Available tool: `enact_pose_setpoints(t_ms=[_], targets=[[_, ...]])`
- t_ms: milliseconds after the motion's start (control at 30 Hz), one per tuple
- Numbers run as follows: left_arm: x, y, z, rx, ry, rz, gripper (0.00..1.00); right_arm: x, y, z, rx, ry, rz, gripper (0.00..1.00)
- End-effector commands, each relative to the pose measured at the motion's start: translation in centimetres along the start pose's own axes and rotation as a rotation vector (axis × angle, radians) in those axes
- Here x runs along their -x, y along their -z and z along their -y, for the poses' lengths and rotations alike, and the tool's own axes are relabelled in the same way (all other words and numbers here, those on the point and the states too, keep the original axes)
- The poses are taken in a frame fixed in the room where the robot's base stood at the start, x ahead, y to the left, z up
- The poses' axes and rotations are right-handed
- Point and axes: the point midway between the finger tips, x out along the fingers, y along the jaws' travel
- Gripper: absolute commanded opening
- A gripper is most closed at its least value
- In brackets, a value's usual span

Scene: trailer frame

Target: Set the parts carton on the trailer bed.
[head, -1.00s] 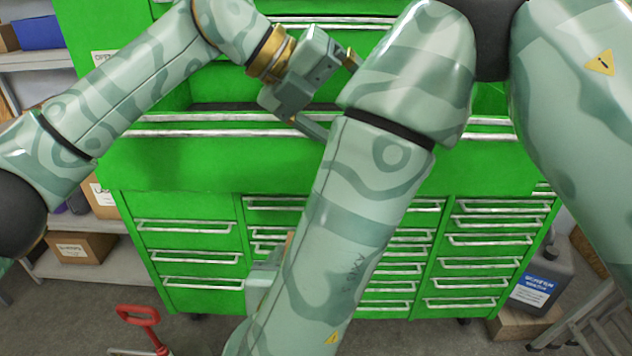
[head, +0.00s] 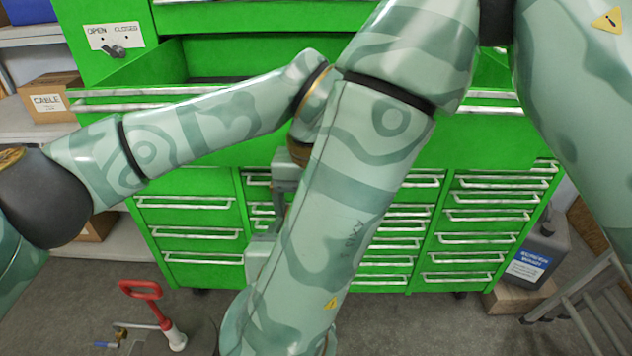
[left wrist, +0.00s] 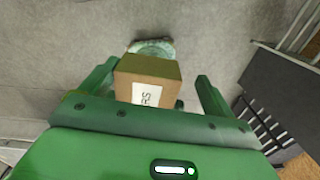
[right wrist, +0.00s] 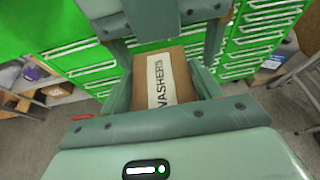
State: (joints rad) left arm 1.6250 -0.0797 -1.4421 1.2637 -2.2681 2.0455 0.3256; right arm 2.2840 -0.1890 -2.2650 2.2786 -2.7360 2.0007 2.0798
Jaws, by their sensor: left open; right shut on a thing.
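The parts carton is a small brown box labelled WASHERS. It shows between the fingers of my right gripper (right wrist: 162,88) in the right wrist view (right wrist: 184,78), and my right gripper is shut on it. My left gripper (right wrist: 164,38) shows at the top of that view, its fingers at either side of the carton's far end. In the left wrist view the carton (left wrist: 148,68) lies between the spread fingers of my open left gripper (left wrist: 155,82), with a gap on the right. In the head view my right forearm hides the carton. I cannot identify the trailer bed.
A green tool cabinet (head: 195,215) with an open top drawer stands ahead. A red-handled post (head: 145,290) stands at lower left. A jug (head: 535,260) and a metal ladder-like frame (head: 590,300) are at right. A shelf box (head: 50,100) reads CABLE.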

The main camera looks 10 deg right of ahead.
Motion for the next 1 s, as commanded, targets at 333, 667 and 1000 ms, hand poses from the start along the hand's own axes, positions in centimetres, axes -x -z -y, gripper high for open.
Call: enact_pose_setpoints(t_ms=[333,667,1000], targets=[[-2.0,0.0,0.0,-0.001,0.001,0.000,0.89,0.0,-0.1,0.0,-0.001,0.000,0.001,0.32],[-1.9,0.1,0.1,-0.004,0.003,0.000,0.39,0.0,-0.1,-0.1,0.000,-0.005,0.001,0.32],[-1.9,0.2,0.3,-0.008,0.005,-0.002,0.32,0.1,-0.1,-0.3,0.000,-0.010,0.001,0.89]])
